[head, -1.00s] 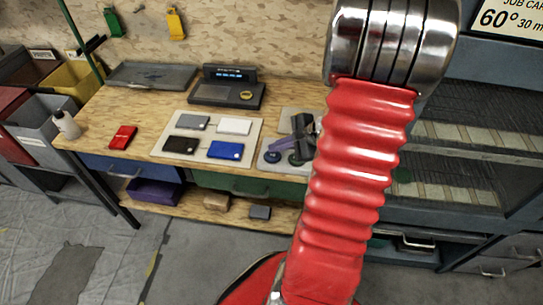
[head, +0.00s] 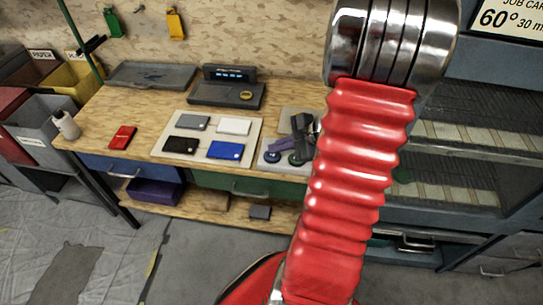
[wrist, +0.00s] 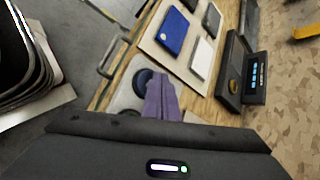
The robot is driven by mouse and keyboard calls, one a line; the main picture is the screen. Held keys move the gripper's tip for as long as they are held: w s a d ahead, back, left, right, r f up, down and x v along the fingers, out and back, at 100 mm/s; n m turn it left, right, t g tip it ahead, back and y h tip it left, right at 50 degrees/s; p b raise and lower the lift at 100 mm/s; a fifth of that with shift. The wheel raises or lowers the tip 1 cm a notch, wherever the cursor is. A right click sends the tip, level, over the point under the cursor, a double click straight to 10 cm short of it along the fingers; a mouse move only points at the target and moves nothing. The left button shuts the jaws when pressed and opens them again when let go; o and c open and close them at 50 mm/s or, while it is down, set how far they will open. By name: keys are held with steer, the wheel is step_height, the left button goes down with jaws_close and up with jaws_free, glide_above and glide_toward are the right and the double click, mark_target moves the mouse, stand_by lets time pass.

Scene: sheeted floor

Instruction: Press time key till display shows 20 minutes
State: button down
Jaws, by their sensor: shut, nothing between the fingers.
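A dark console with a raised screen (head: 230,73) stands at the back of the wooden bench. The screen shows small blue glowing marks, too small to read. A round yellowish spot (head: 246,95) sits on its flat base; I cannot tell which part is the time key. The console also shows in the wrist view (wrist: 230,85), at right. My gripper (head: 301,128) is shut and empty, partly hidden by my red sleeved arm. It is over the bench's front right, well apart from the console. Its dark body fills the bottom of the wrist view.
A pale board (head: 207,122) holds grey, white, black and blue flat pieces. A red item (head: 123,137) and bottle (head: 67,125) are at left. A card reads 60° 30 m (head: 503,17).

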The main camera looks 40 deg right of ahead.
mark_target(276, 157)
steer(key=shift+f, duration=0.75)
stand_by(1.0)
steer(key=shift+r, duration=0.8)
steer(key=shift+r, duration=0.15)
steer(key=shift+r, duration=2.35)
